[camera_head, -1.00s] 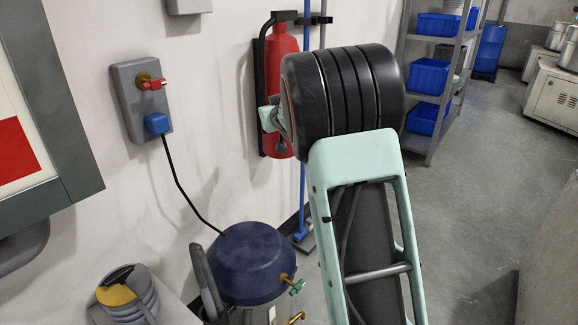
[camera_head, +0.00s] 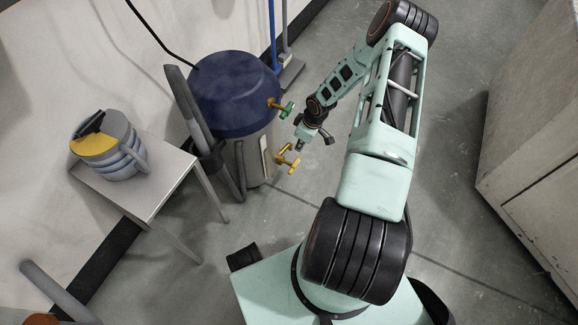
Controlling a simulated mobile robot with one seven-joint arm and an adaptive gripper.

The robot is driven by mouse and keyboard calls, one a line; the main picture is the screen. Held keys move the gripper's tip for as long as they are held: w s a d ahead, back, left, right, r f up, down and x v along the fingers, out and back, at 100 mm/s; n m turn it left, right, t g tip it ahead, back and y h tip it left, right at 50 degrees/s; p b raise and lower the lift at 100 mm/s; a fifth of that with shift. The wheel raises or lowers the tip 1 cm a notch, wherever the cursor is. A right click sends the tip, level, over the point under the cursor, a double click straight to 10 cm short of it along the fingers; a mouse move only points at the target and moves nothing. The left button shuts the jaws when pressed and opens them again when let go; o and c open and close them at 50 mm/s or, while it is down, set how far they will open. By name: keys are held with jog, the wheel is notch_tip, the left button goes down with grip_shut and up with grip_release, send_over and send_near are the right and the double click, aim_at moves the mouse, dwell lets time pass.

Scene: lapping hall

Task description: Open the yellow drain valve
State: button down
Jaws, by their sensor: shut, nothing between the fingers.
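The yellow drain valve (camera_head: 287,158) sticks out low on the right side of a grey tank with a dark blue lid (camera_head: 235,75). A green-handled valve (camera_head: 281,107) sits above it on the same tank. My gripper (camera_head: 299,148) is small in the picture, just right of and above the yellow valve, close to it. Its fingers look shut and empty. I cannot tell whether the fingertips touch the valve handle. The valve's handle seems tilted, and its exact angle is hard to make out.
A small grey table (camera_head: 165,185) left of the tank holds a grey and yellow container (camera_head: 108,147). A dark hose-like part stands against the tank's left side. A large pale cabinet (camera_head: 535,150) stands at the right.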

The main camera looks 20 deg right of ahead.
aim_at(291, 170)
jog(key=b+x, duration=0.2)
jog(key=x, duration=0.3)
jog(key=s+b+x, duration=0.1)
jog(key=b+x, duration=0.1)
jog(key=x, duration=0.3)
jog(key=s+b+x, duration=0.1)
jog(key=x, duration=0.4)
jog(key=shift+a+f+b, duration=0.3)
jog(key=shift+a+b, duration=0.1)
jog(key=shift+a+p, duration=0.1)
jog(key=shift+p, duration=0.2)
